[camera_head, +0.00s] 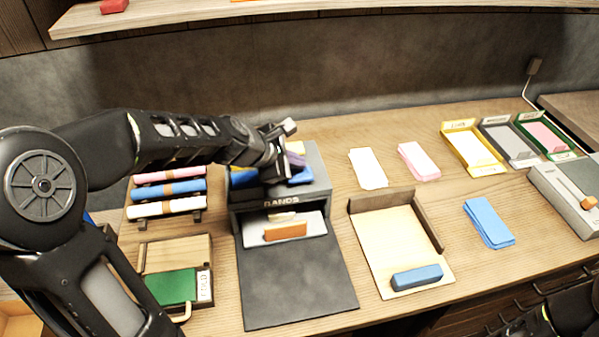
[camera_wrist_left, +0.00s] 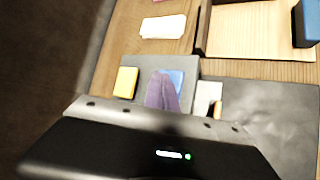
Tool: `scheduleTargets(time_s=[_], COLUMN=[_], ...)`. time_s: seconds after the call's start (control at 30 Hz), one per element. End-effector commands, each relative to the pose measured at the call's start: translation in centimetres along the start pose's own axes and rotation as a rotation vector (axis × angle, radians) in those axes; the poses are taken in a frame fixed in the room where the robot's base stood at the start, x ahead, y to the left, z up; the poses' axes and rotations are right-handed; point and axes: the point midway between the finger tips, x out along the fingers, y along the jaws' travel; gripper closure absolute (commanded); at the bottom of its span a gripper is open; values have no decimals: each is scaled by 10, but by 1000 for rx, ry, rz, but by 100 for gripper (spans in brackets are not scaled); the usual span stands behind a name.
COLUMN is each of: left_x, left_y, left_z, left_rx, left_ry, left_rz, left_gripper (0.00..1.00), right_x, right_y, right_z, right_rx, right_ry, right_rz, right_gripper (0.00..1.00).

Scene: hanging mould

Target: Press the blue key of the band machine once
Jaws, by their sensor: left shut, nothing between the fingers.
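The band machine (camera_head: 280,211) is a dark grey box marked BANDS, with coloured keys on its top. The blue key (camera_head: 302,176) is at the top's right side, in front of a yellow key (camera_head: 297,147). Both show in the left wrist view, the blue key (camera_wrist_left: 176,77) partly hidden by my fingers and the yellow key (camera_wrist_left: 125,82) clear. Another blue patch (camera_head: 243,178) shows at the top's left, partly behind my arm.
A brown band bundle (camera_head: 286,231) lies in the machine's opening. A wooden tray (camera_head: 385,245) with a blue block stands right. Card stacks and coloured trays lie farther right.

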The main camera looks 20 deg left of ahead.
Motion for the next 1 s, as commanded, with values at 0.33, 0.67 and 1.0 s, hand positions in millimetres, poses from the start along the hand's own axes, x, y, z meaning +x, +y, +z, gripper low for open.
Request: scheduleTargets(time_s=[0.33,0.67,1.0], left_x=[0,5,6], left_y=[0,-4,-4], left_z=[0,-3,-4], left_rx=[0,1,0], left_ry=[0,-1,0], left_rz=[0,-1,0], left_gripper=[100,100,100], right_x=[0,5,6], right_y=[0,2,2], right_z=[0,0,0], right_rx=[0,0,0], right_ry=[0,0,0], right_rz=[0,0,0], right_gripper=[64,64,64])
